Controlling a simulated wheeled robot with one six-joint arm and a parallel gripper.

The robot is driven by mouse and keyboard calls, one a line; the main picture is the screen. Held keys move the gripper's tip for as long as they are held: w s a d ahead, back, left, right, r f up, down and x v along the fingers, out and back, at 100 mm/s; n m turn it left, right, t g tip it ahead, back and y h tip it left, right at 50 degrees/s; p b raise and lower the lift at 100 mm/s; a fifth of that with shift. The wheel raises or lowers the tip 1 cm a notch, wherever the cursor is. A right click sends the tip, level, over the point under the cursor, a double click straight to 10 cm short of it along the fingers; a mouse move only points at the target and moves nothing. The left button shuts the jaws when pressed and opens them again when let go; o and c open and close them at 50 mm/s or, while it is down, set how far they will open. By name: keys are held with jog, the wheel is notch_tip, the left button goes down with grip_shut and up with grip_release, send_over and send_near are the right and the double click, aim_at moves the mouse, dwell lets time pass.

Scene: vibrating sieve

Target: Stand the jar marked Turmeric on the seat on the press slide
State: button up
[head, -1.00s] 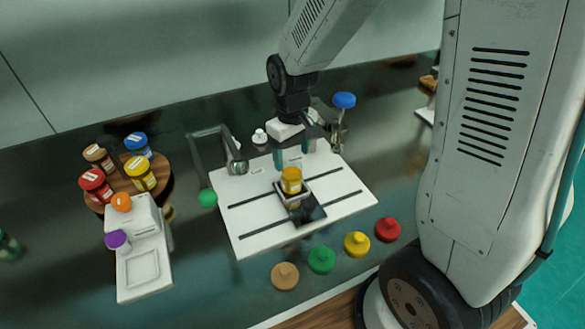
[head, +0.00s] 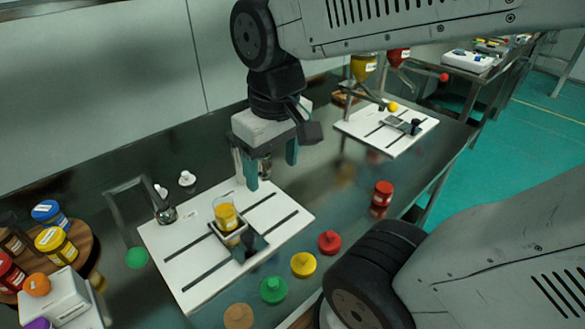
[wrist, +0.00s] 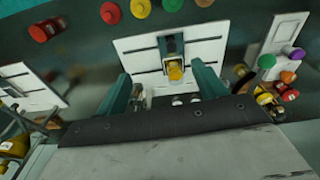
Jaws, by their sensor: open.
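A small jar with yellow-orange contents (head: 226,214) stands upright on the seat of the dark press slide (head: 252,247), on a white base plate (head: 185,285). No lid shows on it, and I cannot read a Turmeric mark. The wrist view also shows this jar (wrist: 175,71) and the slide (wrist: 170,46). My gripper (head: 271,165) is open and empty, above and to the right of the jar in the head view. In the wrist view my gripper's fingers (wrist: 163,90) are spread wide, with the jar visible beyond the gap between them.
A round wooden stand (head: 82,243) holds several lidded jars at left, beside a white device (head: 62,300). Several coloured knobbed discs, including a yellow one (head: 303,264), line the front. A red jar (head: 382,193) stands right. A second white plate (head: 390,135) lies farther right.

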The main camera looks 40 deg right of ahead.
jog(key=shift+m, duration=0.3)
jog(key=s, duration=0.2)
jog(key=s+r, duration=0.1)
jog(key=s, duration=0.1)
jog(key=shift+s+d, duration=0.15)
jog(key=shift+s, duration=0.15)
